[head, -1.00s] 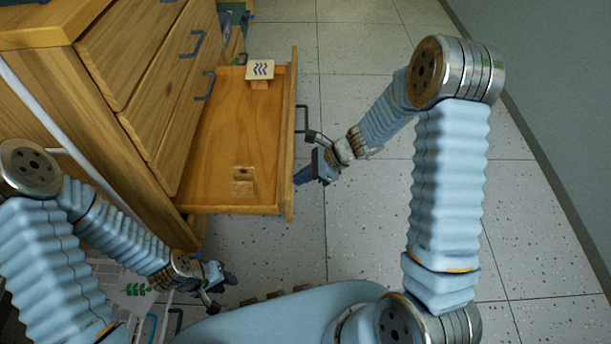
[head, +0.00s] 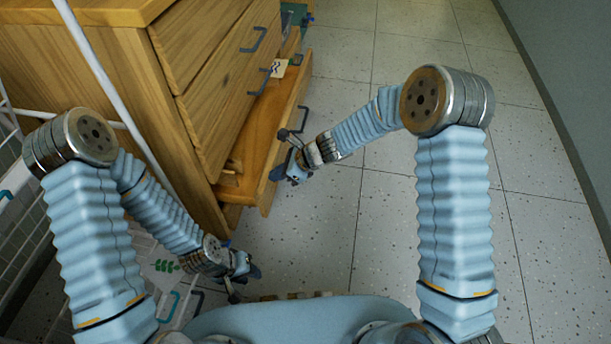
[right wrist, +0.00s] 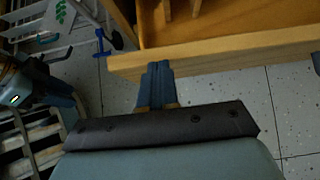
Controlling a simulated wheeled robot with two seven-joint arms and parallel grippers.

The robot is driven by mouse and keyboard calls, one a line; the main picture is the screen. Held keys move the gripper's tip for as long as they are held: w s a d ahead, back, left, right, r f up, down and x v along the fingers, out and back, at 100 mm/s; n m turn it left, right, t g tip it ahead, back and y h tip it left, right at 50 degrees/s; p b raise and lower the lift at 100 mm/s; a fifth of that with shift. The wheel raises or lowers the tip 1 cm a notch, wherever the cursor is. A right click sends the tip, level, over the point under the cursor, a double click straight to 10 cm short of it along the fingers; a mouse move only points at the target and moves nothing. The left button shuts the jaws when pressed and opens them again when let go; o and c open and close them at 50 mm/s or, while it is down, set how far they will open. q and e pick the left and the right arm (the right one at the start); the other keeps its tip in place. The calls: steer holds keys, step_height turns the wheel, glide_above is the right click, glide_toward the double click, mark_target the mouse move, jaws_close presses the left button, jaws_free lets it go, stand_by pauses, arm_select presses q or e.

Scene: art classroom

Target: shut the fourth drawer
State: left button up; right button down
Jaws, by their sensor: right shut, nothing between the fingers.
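The open wooden drawer (head: 287,125) sticks partway out of the wooden cabinet (head: 150,95), low down beneath other drawers. Its grey handle (head: 303,119) is on the outer face. A card with wavy marks (head: 279,68) shows in its far part. My right gripper (head: 282,174) is shut and empty at the near end of the drawer front. In the right wrist view the shut fingers (right wrist: 157,84) point at the drawer front (right wrist: 220,54) and seem to touch it. My left gripper (head: 246,268) is low beside the cabinet, away from the drawer; its jaws are too small to read.
Closed drawers with grey handles (head: 253,40) are above the open one. A white wire rack (head: 30,215) and a card with a green leaf mark (head: 166,266) are at the left. Speckled floor (head: 330,235) to the right is clear up to the wall (head: 570,70).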

steer(key=w+a+p, duration=0.2)
steer(key=a, duration=0.6)
steer(key=shift+w+a, duration=0.3)
steer(key=shift+a, duration=0.1)
